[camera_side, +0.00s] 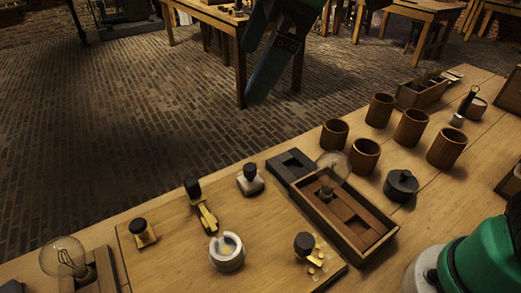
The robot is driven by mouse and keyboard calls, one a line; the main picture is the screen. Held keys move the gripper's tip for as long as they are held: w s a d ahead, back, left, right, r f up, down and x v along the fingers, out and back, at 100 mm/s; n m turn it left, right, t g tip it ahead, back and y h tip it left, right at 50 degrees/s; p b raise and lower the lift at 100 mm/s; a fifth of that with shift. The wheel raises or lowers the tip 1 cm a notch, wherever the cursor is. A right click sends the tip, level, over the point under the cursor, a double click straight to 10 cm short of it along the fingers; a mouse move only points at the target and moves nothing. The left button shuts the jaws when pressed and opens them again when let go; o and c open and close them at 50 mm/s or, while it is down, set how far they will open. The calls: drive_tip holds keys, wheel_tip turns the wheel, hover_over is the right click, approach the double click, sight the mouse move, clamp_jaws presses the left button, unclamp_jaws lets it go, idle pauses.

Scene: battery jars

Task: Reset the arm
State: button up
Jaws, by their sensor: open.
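My gripper (256,72) is at the top middle of the side view, raised well clear of the bench. Its dark fingers point down and to the left; they are apart, with nothing seen between them. The green part of my arm above it is cut off by the top edge. The wooden bench (480,175) runs across the lower picture, and no object on it touches the gripper.
Several wooden cups (411,127) stand at the right beside a dark lidded pot (401,185). A wooden box (388,232) has a glass bulb (333,167) over it. A board (175,262) holds a white round pot (227,255) and small black-topped pieces. Another bulb (62,257) is at lower left.

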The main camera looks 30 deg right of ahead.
drive_tip(key=shift+s+a+n, duration=0.15)
drive_tip(key=shift+a+n, duration=0.25)
drive_tip(key=shift+a, duration=0.7)
idle(0.4)
